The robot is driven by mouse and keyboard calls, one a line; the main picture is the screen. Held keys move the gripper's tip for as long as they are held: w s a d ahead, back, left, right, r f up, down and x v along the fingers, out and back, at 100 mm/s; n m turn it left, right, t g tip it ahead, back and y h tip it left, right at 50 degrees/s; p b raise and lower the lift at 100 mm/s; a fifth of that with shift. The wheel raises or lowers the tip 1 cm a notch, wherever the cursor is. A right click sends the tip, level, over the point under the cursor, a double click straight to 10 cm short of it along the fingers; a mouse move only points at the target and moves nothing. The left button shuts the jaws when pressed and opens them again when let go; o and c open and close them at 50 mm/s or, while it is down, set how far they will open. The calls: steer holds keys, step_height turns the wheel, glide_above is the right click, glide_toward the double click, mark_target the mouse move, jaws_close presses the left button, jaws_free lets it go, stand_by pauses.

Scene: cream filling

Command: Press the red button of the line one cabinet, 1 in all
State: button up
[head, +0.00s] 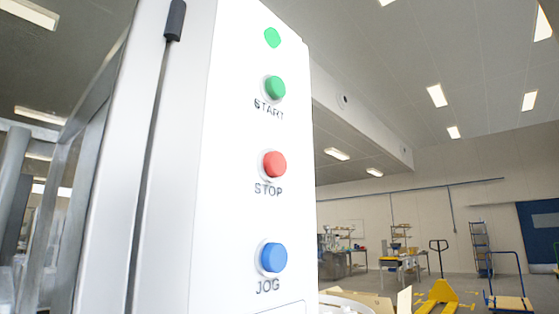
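The white control cabinet (225,150) stands close in front of me, slightly left of the middle of the head view. The red button (274,164) is on its face, with STOP written below it. Above it is a green button (274,88) marked START, and below it a blue button (273,257) marked JOG. A flat green disc (272,38) sits at the top of the column. No line number shows on the visible part of the cabinet. My gripper is not in view.
A metal frame (82,190) stands left of the cabinet. To the right, the hall floor holds a yellow pallet jack (440,296), a blue-handled cart (508,303), shelving (481,248) and a workbench (400,262). A blue door (540,235) is at the far right.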

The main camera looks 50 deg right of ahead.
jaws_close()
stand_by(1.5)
